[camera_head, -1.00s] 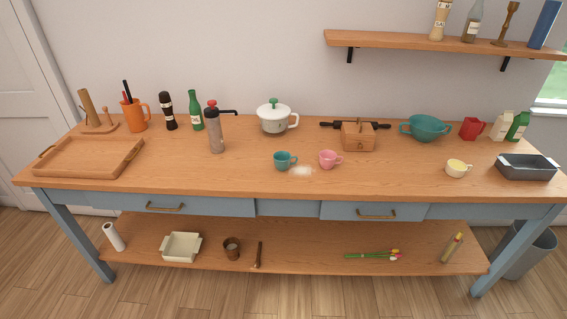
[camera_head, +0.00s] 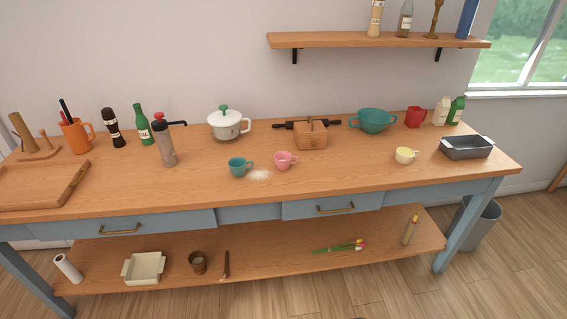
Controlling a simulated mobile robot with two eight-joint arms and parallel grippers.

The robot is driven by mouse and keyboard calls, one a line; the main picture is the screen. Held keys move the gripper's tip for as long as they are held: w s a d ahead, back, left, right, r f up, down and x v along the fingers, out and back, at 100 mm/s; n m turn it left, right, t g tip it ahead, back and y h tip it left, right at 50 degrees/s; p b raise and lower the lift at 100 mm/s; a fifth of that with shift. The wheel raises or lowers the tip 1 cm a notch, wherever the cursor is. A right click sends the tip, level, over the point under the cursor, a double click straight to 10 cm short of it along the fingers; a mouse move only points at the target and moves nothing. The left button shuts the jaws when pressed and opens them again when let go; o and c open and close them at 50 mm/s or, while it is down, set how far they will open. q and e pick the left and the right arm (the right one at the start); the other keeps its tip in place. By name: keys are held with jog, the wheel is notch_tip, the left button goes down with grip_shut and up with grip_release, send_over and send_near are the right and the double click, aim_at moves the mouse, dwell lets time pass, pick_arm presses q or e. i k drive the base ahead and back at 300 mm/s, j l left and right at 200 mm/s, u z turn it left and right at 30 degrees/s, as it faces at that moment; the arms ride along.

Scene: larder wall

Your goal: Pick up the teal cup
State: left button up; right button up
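The teal cup (camera_head: 237,168) stands upright near the front middle of the wooden table top (camera_head: 330,178). Its handle points right. Neither of my grippers shows in the head view.
A grey and red pepper mill or grinder (camera_head: 165,146) stands left of the cup, and a white lidded pot (camera_head: 226,124) behind it. A wooden tray (camera_head: 40,184) is at left.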

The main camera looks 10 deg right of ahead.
aim_at(236, 165)
jog(key=i+l+z, duration=0.2)
jog(key=i, duration=0.45)
jog(key=i+l+z, duration=0.1)
jog(key=i+z, duration=0.15)
jog(key=i, duration=0.4)
